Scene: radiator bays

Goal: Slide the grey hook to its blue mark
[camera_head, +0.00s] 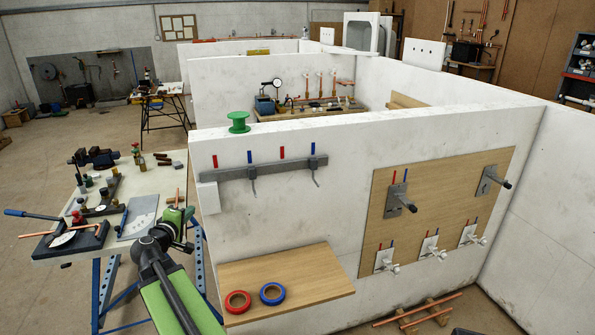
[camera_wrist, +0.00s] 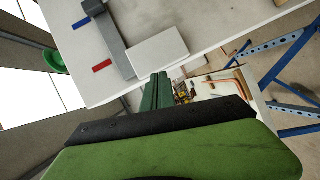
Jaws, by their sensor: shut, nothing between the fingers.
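A grey rail (camera_head: 225,173) is fixed near the top of the white wall, with red and blue marks above it. Two grey hooks hang from it. The left hook (camera_head: 252,178) sits under or very near the left blue mark (camera_head: 249,157); the right hook (camera_head: 314,172) is close below the right blue mark (camera_head: 313,148). The wrist view shows the rail (camera_wrist: 118,47), part of a hook (camera_wrist: 93,7) near a blue mark (camera_wrist: 80,24), and a red mark (camera_wrist: 102,66). My gripper (camera_wrist: 157,91) is shut and empty, left of the rail's end and touching no hook.
A white block (camera_head: 208,197) sits at the rail's left end. A wooden shelf (camera_head: 310,285) with two tape rolls juts out below. A green spool (camera_head: 238,122) stands on the wall top. A cluttered workbench (camera_head: 145,195) is at left. A wooden panel (camera_head: 430,200) holds several fittings.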

